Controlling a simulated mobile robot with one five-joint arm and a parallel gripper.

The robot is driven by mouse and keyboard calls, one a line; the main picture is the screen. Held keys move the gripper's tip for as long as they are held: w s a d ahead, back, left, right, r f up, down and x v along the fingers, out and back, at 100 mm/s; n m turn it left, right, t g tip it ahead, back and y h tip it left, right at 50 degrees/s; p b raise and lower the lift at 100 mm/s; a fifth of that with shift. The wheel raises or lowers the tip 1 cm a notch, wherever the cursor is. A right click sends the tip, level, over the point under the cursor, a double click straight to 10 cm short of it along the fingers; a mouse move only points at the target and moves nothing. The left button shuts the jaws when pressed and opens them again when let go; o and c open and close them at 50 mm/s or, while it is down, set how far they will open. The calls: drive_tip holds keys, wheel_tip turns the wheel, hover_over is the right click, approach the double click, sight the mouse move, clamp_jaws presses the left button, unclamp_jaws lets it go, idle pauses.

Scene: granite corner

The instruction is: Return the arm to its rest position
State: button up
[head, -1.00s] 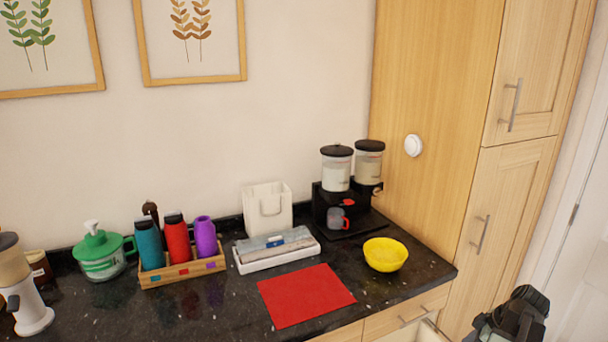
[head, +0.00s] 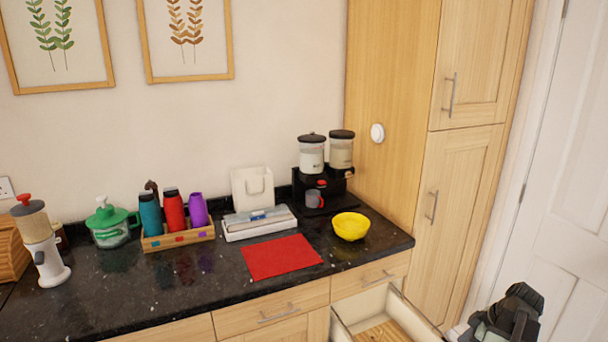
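My gripper (head: 512,312) is at the lower right of the head view, a dark shape cut off by the bottom edge. It is in front of the tall wooden cupboard and the white door, to the right of the counter. It is apart from the counter and everything on it. I cannot make out its two fingertips or whether anything is between them. The rest of the arm is mostly out of the picture.
A drawer (head: 383,315) under the counter's right end stands open, left of my gripper. The black counter (head: 200,290) holds a yellow bowl (head: 350,226), red mat (head: 281,257), dispenser (head: 312,153) and bottle crate (head: 178,239). The tall cupboard (head: 453,215) and white door (head: 555,180) are shut.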

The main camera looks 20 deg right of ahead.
drive_tip(key=w+a+f+n+g+b, duration=0.1)
drive_tip(key=w+a+f+n+b, duration=0.1)
drive_tip(key=w+a+f+b, duration=0.35)
drive_tip(key=w+a+f+n+y+b, duration=0.1)
drive_tip(key=w+a+f+n+b, duration=0.1)
drive_tip(key=w+a, duration=0.65)
drive_tip(key=w+a+f+n+g+b, duration=0.1)
drive_tip(key=w+a+f+n+b, duration=0.2)
drive_tip(key=w+a, duration=0.45)
drive_tip(key=w+a+f+m+g+h+b, duration=0.1)
drive_tip(key=a+f+b, duration=0.35)
drive_tip(key=a, duration=0.55)
drive_tip(key=w+a+f+m+g+b, duration=0.1)
drive_tip(key=a+f+m+b, duration=0.3)
drive_tip(key=a, duration=0.6)
drive_tip(key=w+a+f+n+h+b, duration=0.1)
drive_tip(key=a+f+b, duration=0.3)
drive_tip(key=a, duration=0.7)
wheel_tip(320, 180, up, 24)
drive_tip(key=s+d+m+h+p, duration=0.1)
drive_tip(key=m+p, duration=0.7)
drive_tip(key=p, duration=1.8)
drive_tip(key=shift+d+r+p, duration=0.15)
drive_tip(key=shift+d+p, duration=0.25)
drive_tip(key=shift+d, duration=0.3)
